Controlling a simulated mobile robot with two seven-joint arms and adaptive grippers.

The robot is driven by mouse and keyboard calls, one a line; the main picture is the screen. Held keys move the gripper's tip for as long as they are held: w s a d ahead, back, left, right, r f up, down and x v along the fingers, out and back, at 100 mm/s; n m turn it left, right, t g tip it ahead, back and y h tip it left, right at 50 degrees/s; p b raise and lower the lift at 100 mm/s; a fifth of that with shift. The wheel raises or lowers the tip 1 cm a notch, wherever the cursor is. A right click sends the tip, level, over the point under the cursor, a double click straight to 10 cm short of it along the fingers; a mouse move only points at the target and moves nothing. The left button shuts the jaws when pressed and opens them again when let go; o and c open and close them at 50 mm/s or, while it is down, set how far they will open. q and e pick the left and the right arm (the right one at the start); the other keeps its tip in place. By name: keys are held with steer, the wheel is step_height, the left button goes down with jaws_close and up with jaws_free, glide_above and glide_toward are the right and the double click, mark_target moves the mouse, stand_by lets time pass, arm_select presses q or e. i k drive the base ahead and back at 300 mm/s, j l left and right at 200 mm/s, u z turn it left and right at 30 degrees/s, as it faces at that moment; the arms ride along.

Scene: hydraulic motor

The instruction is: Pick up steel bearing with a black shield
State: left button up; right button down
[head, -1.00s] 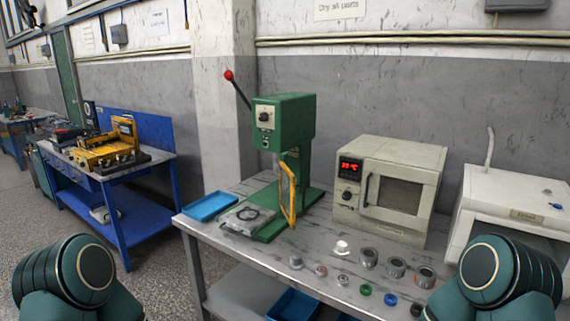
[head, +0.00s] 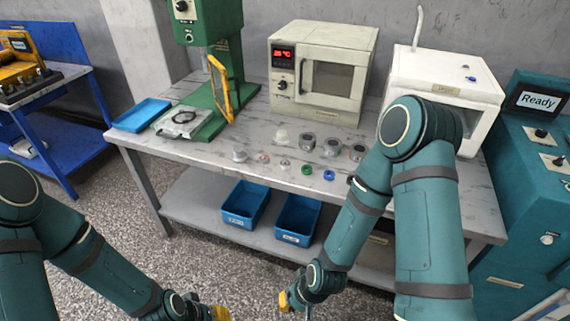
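Several small ring-shaped parts stand in rows on the grey workbench (head: 190,152). Three grey metal rings with dark centres are a left ring (head: 308,141), a middle ring (head: 332,146) and a right ring (head: 357,152), which has a reddish centre. I cannot tell which part is the steel bearing with a black shield; my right arm hides part of the bench. My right gripper (head: 287,300) is low in front of the bench, apart from the parts. My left gripper (head: 218,313) is at the bottom edge, partly cut off. Whether either is open is too small to tell.
A green press (head: 212,60) with a yellow guard, a blue tray (head: 142,114), an oven (head: 322,70) and a white cabinet (head: 445,85) stand on the bench. Two blue bins, left (head: 245,204) and right (head: 297,219), sit on the lower shelf. A teal machine (head: 535,200) stands at right.

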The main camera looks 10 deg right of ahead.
mark_target(284, 164)
steer(key=i+j, duration=0.45)
steer(key=i+j+z, duration=0.15)
steer(key=i+j, duration=0.25)
steer(key=j, duration=0.25)
